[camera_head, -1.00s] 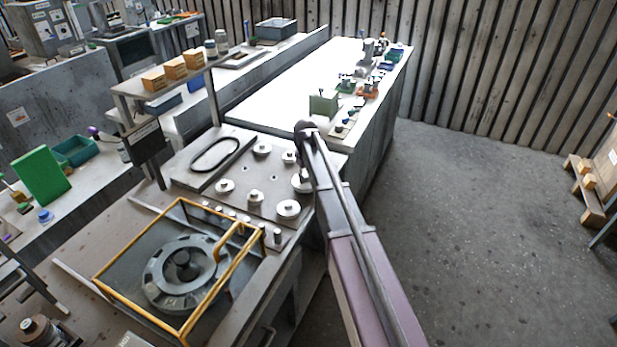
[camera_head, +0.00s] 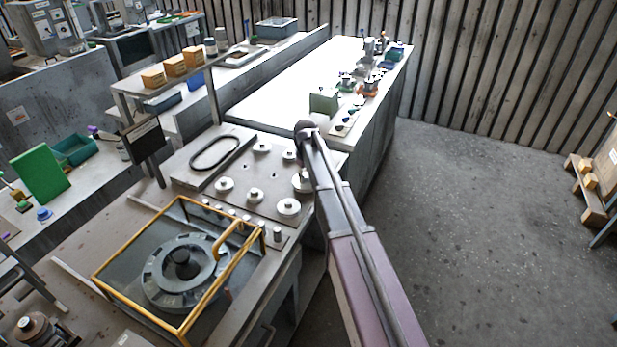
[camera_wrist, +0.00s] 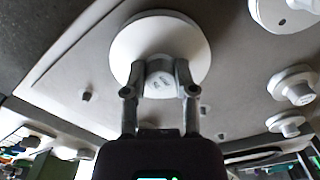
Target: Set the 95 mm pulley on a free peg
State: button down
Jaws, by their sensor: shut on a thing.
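My gripper (camera_wrist: 160,82) is shut on the hub of a pale, round pulley (camera_wrist: 187,38), with one finger on each side of the hub. Lettering on the hub is too small to read. In the head view this pulley (camera_head: 301,184) is at the right edge of the peg board (camera_head: 230,203), partly hidden by my arm. I cannot tell whether it touches the board. Two small bare marks, seemingly free pegs, show on the board: one peg (camera_head: 246,168) and another peg (camera_head: 273,175). In the wrist view they seem to be small stubs (camera_wrist: 86,96).
Several other pulleys stand on the board, among them a front right one (camera_head: 288,206), a middle one (camera_head: 254,195) and a left one (camera_head: 224,184). A black belt loop (camera_head: 214,152) lies on a plate behind left. A yellow-framed guard (camera_head: 140,290) surrounds the blower housing (camera_head: 185,270) in front.

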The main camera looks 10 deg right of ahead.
jog(key=shift+f, duration=0.35)
dwell(0.3)
jog(key=shift+c, duration=1.7)
grip_release()
jog(key=shift+r, duration=0.1)
jog(key=shift+r, duration=0.1)
jog(key=shift+r+p, duration=1)
jog(key=shift+r, duration=0.1)
jog(key=shift+r+p, duration=2.55)
jog(key=shift+s, duration=0.1)
